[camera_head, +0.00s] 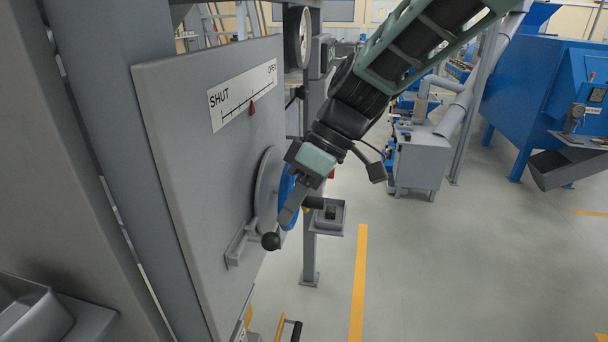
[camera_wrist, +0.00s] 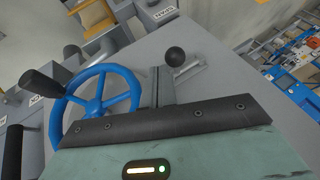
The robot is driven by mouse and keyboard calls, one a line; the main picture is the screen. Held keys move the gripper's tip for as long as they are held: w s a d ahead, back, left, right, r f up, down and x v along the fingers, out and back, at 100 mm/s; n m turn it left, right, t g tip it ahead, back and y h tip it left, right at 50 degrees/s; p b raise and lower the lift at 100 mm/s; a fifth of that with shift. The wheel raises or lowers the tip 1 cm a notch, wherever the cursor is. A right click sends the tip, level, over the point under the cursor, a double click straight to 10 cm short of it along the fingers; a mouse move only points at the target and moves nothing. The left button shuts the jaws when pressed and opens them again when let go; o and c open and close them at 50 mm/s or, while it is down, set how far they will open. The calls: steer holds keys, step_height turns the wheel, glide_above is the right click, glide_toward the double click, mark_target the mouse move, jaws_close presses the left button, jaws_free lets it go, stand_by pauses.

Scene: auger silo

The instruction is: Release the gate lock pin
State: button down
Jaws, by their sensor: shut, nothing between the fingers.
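A black ball knob (camera_head: 270,241) sits on a grey bracket (camera_head: 240,244) low on the grey gate panel; it looks like the lock pin's handle. In the wrist view the knob (camera_wrist: 175,56) is just beyond the fingertips. My gripper (camera_head: 284,219) is shut and empty, slightly above and right of the knob in the head view. The fingers (camera_wrist: 163,77) appear apart from the knob, though the exact gap is hard to tell. A blue handwheel (camera_head: 288,196) is partly hidden behind my gripper; it shows left of the fingers in the wrist view (camera_wrist: 97,76).
The panel (camera_head: 180,135) carries a SHUT–OPEN scale (camera_head: 242,94) with a red pointer (camera_head: 252,108) between its ends. The handwheel has a black crank handle (camera_wrist: 42,82) jutting out. A round gauge (camera_head: 298,37) is above. Open floor (camera_head: 430,260) lies to the right.

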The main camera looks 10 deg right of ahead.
mark_target(273, 242)
steer(key=shift+s+a+f, duration=0.1)
steer(key=shift+a+f, duration=0.25)
steer(key=shift+f, duration=0.25)
steer(key=s+b, duration=0.1)
steer(key=s+a+b, duration=0.1)
steer(key=s, duration=0.1)
steer(key=shift+s+a+f, duration=0.1)
steer(key=shift+f, duration=0.05)
steer(key=shift+s, duration=0.15)
steer(key=shift+r, duration=0.25)
